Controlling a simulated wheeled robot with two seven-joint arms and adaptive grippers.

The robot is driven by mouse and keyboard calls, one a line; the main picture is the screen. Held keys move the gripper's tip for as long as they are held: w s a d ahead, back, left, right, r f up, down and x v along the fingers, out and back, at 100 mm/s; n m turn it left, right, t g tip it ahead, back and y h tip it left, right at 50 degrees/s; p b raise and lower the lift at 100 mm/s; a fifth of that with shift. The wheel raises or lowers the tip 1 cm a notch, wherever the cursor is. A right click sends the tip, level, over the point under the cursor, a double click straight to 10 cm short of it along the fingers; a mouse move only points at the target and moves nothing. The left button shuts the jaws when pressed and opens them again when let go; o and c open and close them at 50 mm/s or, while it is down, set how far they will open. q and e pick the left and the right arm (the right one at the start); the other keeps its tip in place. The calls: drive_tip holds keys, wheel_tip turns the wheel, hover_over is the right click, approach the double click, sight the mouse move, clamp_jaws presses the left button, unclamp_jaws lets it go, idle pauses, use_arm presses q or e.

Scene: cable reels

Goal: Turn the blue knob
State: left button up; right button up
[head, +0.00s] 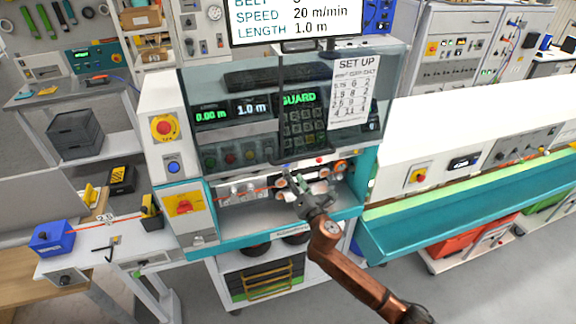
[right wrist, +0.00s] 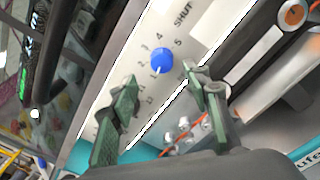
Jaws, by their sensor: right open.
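The blue knob (right wrist: 161,60) shows in the right wrist view as a round cap with a white pointer line, on a pale panel strip with printed numbers around it. My right gripper (right wrist: 160,78) is open, with its two green-padded fingers on either side of the view and the knob between and just beyond their tips. I see no contact. In the head view the right gripper (head: 303,184) is at the front opening of the teal and white machine (head: 205,241). I cannot make out the knob in the head view. My left gripper is not in view.
A clear guard (head: 230,150) and a dark bar are close above the gripper. An orange wire (right wrist: 186,130) and metal rollers are beside it. A red emergency button (head: 164,128) and a yellow-backed red switch (head: 183,206) are on the machine's left. A blue box (head: 51,239) is on the left bench.

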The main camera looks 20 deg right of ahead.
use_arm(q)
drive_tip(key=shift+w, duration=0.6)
use_arm(e)
drive_tip(key=w, duration=0.7)
drive_tip(key=shift+a, duration=0.3)
drive_tip(key=shift+f, duration=0.1)
drive_tip(key=c, duration=1.2)
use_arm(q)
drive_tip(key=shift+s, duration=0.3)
use_arm(e)
drive_tip(key=shift+o, duration=0.2)
